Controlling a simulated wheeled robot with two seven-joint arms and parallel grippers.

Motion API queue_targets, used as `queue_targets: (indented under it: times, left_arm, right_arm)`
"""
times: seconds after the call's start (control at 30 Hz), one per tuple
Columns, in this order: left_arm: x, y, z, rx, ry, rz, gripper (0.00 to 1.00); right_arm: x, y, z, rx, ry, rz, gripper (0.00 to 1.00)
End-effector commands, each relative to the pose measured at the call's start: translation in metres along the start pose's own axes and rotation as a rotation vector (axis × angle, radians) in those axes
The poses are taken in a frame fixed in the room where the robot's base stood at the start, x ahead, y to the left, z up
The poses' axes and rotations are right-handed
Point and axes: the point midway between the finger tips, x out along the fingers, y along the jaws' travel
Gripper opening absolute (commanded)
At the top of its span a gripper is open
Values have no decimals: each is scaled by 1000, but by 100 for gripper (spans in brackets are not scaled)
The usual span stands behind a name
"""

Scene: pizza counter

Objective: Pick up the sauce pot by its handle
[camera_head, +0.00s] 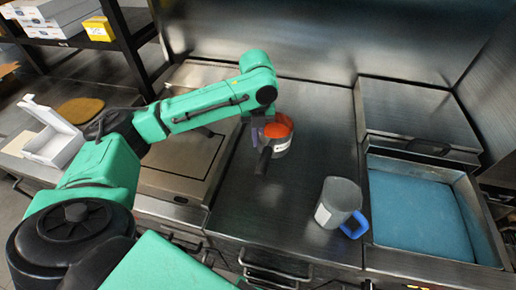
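The sauce pot (284,146) stands on the steel counter, a small grey pot with a pale label and red sauce inside. Its dark handle (264,160) points toward the front left. My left gripper (257,130) hangs from the green arm at the left side of the pot, close to where the handle meets it. The gripper's fingers are small and dark here, so I cannot tell whether they are open or shut, or whether they touch the pot. My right gripper is not in view.
A grey jug (340,198) with a blue handle stands nearer, at right. Beyond it is a steel bin (461,185) with a blue bottom. An open white box (52,143) lies at left. A shelf with boxes (62,20) is at back left. The counter between pot and jug is clear.

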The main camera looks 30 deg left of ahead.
Motion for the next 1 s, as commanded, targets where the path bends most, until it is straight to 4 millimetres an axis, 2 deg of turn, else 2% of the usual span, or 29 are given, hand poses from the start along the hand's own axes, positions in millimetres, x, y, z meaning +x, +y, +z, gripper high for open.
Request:
queue_targets:
  times: [0.4,0.6,0.8,1.0]
  left_arm:
    - [-72,-2,1,0,-3,-4,0]
    - [-99,-2,0,0,-2,-2,0]
    - [-114,-2,0,-1,-2,-2,0]
    - [-120,-2,0,-1,0,-1,0]
  right_arm:
    - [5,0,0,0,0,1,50]
    - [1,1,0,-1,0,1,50]
    - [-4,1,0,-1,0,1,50]
    - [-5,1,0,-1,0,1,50]
